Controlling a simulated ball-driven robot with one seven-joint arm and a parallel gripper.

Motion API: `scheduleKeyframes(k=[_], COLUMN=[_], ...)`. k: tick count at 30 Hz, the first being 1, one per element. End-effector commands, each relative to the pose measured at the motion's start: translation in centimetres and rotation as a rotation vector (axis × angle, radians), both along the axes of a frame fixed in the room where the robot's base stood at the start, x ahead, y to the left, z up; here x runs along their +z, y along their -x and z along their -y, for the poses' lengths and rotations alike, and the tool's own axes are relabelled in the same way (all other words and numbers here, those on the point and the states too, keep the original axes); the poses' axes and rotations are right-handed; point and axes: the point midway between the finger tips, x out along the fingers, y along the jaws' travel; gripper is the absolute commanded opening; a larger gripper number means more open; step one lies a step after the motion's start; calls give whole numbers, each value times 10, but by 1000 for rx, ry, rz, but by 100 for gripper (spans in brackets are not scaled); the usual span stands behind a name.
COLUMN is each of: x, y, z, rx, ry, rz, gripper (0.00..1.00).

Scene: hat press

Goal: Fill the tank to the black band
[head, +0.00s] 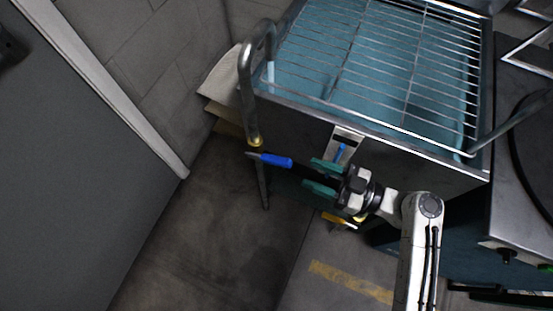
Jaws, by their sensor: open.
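The tank (330,118) is a metal basin at the top, holding blue-green water (310,62) under a wire rack. A pale gauge plate (349,135) on its front shows a black band, with a blue strip below it; the strip's top looks short of the band. A bent metal pipe (246,85) stands at the tank's left corner.
A yellow-orange handle (334,218) sits below my gripper, partly hidden by it. A dark machine with a round plate (512,110) stands at the right. A grey panel (80,170) fills the left. The floor (200,240) at lower left is clear.

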Motion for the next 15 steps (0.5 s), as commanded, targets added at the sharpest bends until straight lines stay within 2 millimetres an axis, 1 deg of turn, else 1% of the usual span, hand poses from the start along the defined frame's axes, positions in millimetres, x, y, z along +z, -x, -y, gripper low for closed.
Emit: scheduleKeyframes(k=[5,9,15], x=[2,2,1], y=[-7,-16,-27], z=[-24,-49,-79], rx=[5,6,5], ry=[1,1,2], rz=[-1,-3,-4], gripper=[47,47,47])
